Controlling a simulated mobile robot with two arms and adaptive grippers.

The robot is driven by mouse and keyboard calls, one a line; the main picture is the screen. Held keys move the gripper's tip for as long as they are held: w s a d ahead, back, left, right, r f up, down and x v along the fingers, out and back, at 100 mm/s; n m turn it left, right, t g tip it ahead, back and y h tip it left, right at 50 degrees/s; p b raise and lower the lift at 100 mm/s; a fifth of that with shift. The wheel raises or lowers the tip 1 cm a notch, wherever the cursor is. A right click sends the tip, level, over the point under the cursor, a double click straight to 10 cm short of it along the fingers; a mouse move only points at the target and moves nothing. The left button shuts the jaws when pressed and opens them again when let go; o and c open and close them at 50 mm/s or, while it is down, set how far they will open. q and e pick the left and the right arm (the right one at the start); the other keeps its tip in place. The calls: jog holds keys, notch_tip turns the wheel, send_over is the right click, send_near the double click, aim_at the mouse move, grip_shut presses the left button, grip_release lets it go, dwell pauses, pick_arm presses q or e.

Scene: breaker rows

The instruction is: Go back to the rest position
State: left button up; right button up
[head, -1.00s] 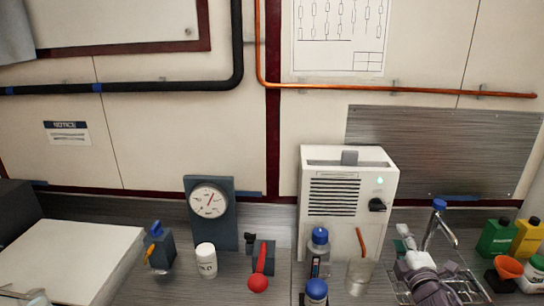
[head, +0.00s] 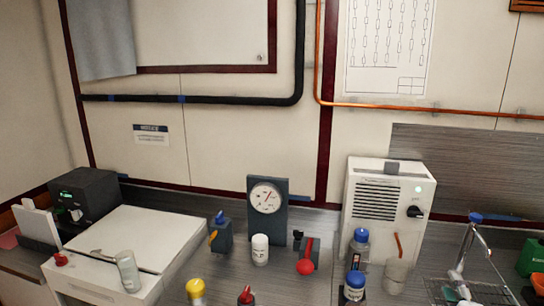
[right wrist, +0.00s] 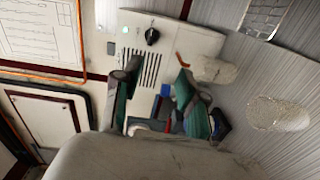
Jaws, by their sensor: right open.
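My right gripper shows in the right wrist view (right wrist: 158,72), its two dark and green fingers spread apart with nothing held between them. Behind the fingers is the white vented unit (right wrist: 190,42) with a black knob. In the head view I cannot clearly make out the right gripper; the lower right corner is crowded and cut off by the frame edge. My left gripper does not show in the head view.
The counter holds a gauge on a dark stand (head: 267,205), a white vented unit (head: 386,210), a red-handled valve (head: 306,257), a white bottle (head: 260,250), blue-capped bottles (head: 359,248) and a wire rack (head: 500,292). A white box top (head: 150,240) lies left.

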jog(key=s+a+f+m+g+y, duration=0.1)
jog(key=s+a+f+m+g, duration=0.6)
jog(key=s+a+f, duration=0.45)
jog(key=s+a+f+m+g+y, duration=0.25)
jog(key=s+a, duration=0.25)
jog(key=s, duration=0.4)
jog(key=s+a+f+m+g+y, duration=0.1)
jog(key=s+a+f+m+g, duration=0.3)
jog(key=s, duration=0.5)
notch_tip(320, 180, down, 26)
jog(key=r+n+g+b, duration=0.1)
jog(key=n+b, duration=0.1)
pick_arm(q)
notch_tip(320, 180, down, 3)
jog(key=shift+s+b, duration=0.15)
jog(key=shift+b, duration=0.3)
pick_arm(e)
jog(key=s+d+f+g, duration=0.1)
jog(key=s+d+f, duration=0.1)
jog(key=s+f, duration=1.6)
jog(key=shift+d+f, duration=0.15)
jog(key=shift+f, duration=0.65)
jog(key=shift+g, duration=0.25)
